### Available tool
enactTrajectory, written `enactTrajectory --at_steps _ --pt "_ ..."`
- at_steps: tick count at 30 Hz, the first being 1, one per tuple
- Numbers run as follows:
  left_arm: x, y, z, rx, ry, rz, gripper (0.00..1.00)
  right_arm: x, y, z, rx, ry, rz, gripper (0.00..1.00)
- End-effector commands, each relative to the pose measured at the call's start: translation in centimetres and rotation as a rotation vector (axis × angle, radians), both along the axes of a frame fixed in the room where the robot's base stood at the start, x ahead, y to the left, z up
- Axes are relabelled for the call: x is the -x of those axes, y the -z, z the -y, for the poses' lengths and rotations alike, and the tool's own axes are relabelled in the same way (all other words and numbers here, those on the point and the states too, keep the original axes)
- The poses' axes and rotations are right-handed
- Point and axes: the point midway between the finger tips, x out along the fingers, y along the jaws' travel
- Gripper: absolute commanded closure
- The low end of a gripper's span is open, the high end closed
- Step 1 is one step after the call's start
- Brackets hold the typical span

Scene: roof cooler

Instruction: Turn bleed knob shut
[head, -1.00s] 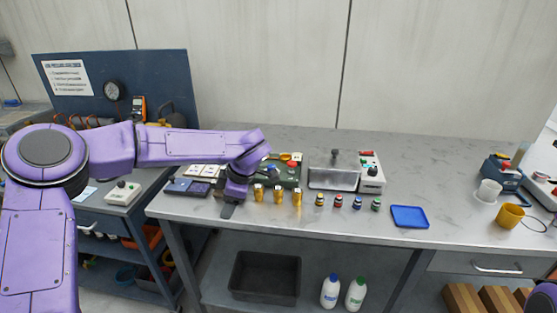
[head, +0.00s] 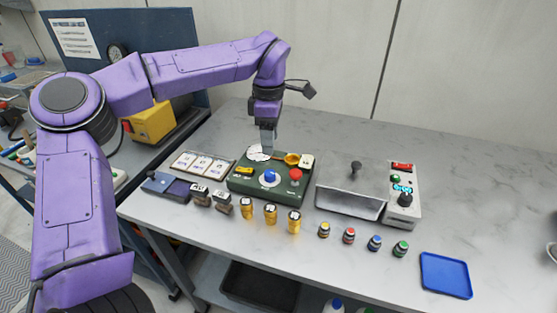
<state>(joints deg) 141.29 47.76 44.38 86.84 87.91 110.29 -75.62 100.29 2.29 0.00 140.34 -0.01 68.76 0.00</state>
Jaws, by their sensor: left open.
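A dark green panel (head: 243,186) sits on the grey bench. It carries a blue knob (head: 270,176), a red knob (head: 295,174), a white dial (head: 256,153), a yellow piece (head: 244,170) and a brass-coloured part (head: 291,158). No readable label tells which knob is the bleed knob. My left gripper (head: 267,146) points down over the back edge of the panel, next to the dial and behind the blue knob. It is open and holds nothing that I can see. The fingertips hide a little of the panel's back. My right gripper is not in view.
Brass cylinders (head: 270,214) and small capped bottles (head: 349,236) stand in front. A metal basin (head: 350,200) and a grey control box (head: 404,195) are to the right, with a blue tray (head: 446,275). Cards (head: 203,165) lie left. The back right bench is clear.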

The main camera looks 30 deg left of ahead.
Motion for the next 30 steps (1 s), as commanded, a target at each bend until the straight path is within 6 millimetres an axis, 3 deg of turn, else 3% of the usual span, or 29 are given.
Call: enactTrajectory --at_steps 6,12,23,26,28,29,30 --pt "0.0 5.0 0.3 0.001 0.006 -0.007 0.42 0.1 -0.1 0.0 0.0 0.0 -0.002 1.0" --pt "0.2 8.6 0.3 0.0 0.004 -0.006 0.42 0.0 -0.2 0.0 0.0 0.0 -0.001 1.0" --pt "0.3 9.8 0.2 -0.001 -0.001 -0.003 0.42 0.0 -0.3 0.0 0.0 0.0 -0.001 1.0" --pt "0.3 9.7 0.2 -0.001 -0.001 -0.003 0.68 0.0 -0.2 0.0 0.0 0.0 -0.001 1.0" --pt "0.3 9.7 0.2 -0.001 -0.001 -0.003 0.91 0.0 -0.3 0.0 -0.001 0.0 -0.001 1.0" --pt "0.3 9.7 0.2 -0.001 -0.001 -0.003 0.98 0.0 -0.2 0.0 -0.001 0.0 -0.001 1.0" --pt "0.3 9.7 0.2 -0.001 -0.001 -0.003 0.98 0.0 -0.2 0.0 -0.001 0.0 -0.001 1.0"
